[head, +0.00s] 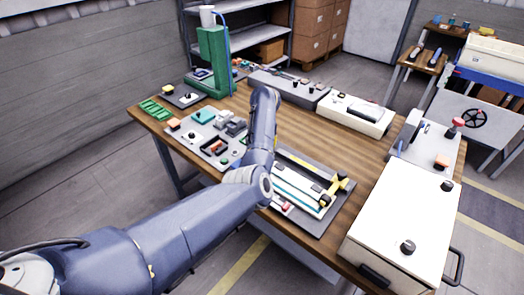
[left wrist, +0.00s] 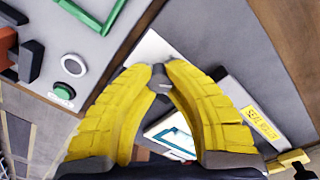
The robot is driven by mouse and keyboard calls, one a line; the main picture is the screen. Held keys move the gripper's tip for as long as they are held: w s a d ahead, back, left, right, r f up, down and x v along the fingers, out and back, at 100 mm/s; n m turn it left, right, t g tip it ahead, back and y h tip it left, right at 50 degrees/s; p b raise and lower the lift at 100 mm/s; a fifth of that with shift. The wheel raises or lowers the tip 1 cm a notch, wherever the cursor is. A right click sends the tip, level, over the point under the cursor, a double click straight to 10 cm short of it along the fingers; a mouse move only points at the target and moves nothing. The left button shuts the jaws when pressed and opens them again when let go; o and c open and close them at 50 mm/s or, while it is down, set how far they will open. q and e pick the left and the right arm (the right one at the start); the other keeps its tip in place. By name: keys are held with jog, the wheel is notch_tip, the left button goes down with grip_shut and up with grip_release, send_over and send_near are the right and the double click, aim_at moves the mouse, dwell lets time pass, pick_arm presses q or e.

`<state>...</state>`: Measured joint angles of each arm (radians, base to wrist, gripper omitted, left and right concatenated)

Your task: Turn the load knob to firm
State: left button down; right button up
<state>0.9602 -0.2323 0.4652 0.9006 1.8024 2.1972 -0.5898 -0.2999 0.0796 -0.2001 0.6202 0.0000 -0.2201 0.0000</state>
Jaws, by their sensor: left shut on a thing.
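My left gripper (left wrist: 160,78) has its two yellow fingers brought together at the tips. A small dark grey piece shows between the tips in the left wrist view, and the fingers are shut on it. I cannot read a marking on it or tell whether it is the load knob. Beneath lies a white plate (left wrist: 150,48) on a grey surface. In the head view my left arm hides the gripper and what it holds. Black knobs stand on the white box, one near its front (head: 407,246) and one near its back (head: 447,185); no setting is readable. My right gripper is not in view.
A sealer (head: 300,188) with yellow ends lies right of my arm. A green column (head: 212,62) stands at the back left. Bare wood shows mid-table.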

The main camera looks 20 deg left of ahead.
pick_arm(q)
jog(key=shift+d+m, duration=0.1)
jog(key=shift+m, duration=0.5)
jog(key=c, duration=1.1)
grip_release()
jog(key=shift+c, duration=0.2)
jog(key=shift+r, duration=0.1)
notch_tip(320, 180, up, 12)
jog(key=shift+d, duration=0.25)
